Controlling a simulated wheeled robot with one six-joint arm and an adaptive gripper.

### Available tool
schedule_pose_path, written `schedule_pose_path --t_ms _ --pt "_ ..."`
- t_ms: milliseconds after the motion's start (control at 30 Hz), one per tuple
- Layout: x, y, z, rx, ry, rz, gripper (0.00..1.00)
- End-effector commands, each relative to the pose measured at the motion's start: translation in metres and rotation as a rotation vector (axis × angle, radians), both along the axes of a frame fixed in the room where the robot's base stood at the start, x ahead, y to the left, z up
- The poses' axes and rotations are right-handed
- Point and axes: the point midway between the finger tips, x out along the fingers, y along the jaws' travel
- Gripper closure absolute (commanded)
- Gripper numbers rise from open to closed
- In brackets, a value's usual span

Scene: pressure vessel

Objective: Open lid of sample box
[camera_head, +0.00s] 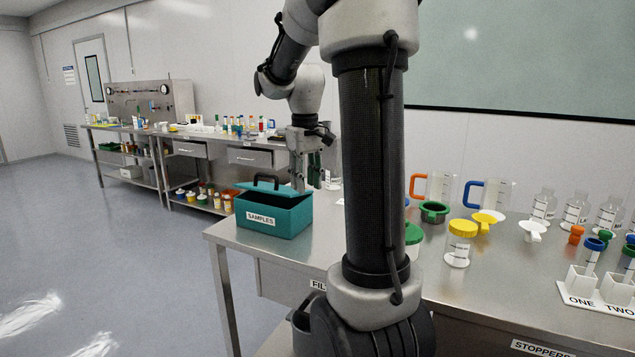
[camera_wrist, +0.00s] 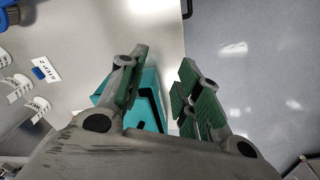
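The sample box (camera_head: 272,218) is teal with a "SAMPLES" label on its front. It stands at the left end of the near steel bench. Its lid (camera_head: 283,195) carries a black handle (camera_head: 265,180) and looks closed or nearly so; I cannot tell exactly. My gripper (camera_head: 314,172) points down above the box's right rear side. In the wrist view my gripper (camera_wrist: 163,75) is open, with green pads apart and nothing between them. The box (camera_wrist: 152,82) shows partly behind the left finger, with the black handle (camera_wrist: 148,108) lower down. The fingers hide part of the box.
The near bench (camera_head: 330,240) holds a yellow-lidded jar (camera_head: 459,245), funnels, measuring jugs, bottles and a white "ONE TWO" rack (camera_head: 600,290) to the right. My arm column hides the bench middle. Open floor (camera_head: 110,240) lies left; a second bench (camera_head: 215,145) stands behind.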

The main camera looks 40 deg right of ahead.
Motion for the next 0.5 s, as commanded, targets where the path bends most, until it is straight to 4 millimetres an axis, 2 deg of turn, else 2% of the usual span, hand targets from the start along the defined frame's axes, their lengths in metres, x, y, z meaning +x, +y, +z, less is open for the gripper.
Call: schedule_pose_path --t_ms 433,500 --pt "-0.0048 0.0041 -0.0001 0.001 -0.004 -0.008 0.66" --pt "-0.004 0.0056 -0.0001 0.001 -0.004 -0.004 0.79"
